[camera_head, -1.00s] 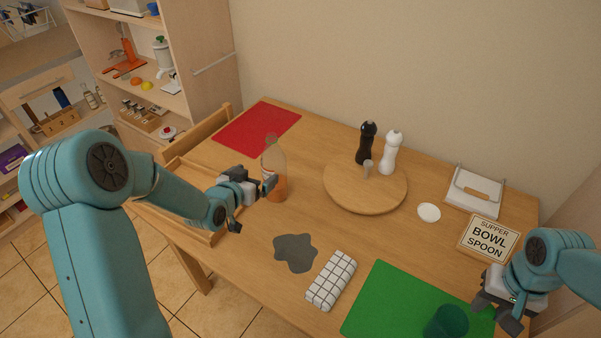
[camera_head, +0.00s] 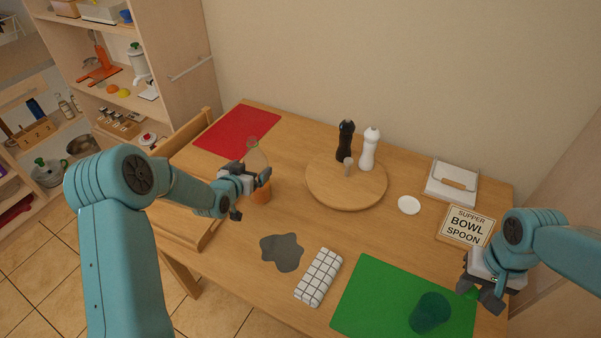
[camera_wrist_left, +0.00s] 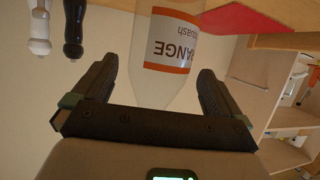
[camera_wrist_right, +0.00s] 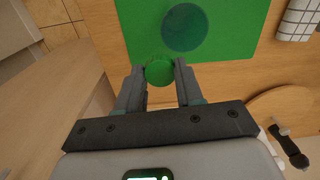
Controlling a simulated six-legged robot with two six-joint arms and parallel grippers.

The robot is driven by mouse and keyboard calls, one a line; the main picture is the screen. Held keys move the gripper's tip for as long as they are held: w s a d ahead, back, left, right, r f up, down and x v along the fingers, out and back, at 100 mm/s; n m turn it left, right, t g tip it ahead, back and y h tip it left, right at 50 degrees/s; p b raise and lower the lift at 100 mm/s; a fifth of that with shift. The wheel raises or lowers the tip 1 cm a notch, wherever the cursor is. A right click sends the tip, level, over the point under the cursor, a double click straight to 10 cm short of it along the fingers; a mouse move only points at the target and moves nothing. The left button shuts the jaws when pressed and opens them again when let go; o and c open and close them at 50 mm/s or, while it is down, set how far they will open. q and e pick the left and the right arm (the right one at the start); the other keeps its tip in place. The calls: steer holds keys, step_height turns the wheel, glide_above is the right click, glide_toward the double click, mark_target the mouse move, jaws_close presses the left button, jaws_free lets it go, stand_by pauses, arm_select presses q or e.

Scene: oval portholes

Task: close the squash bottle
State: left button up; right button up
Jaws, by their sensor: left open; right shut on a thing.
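My right gripper (camera_head: 480,294) is shut on a green cap (camera_wrist_right: 159,70), held above the table at the right, near the green mat. The bottle's mouth is hard to make out.
A green tumbler (camera_head: 430,312) stands on the green mat (camera_head: 375,295). A round board (camera_head: 335,195) carries dark and white mills. A checked block (camera_head: 318,277), grey patch (camera_head: 282,252), white disc (camera_head: 409,205) and sign (camera_head: 466,226) lie around. The red mat (camera_head: 238,130) is clear.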

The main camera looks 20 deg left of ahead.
arm_select(q)
steer(key=p+x, duration=0.1)
steer(key=x, duration=0.2)
steer(key=shift+w+f, duration=0.1)
steer(key=shift+w, duration=0.25)
arm_select(e)
steer(key=shift+a+r, duration=0.1)
steer(key=shift+r, duration=0.8)
arm_select(q)
steer(key=shift+w+f, duration=0.15)
steer(key=shift+w, duration=0.15)
steer(key=shift+s, duration=0.1)
steer(key=c, duration=1.8)
steer(key=shift+r, duration=0.25)
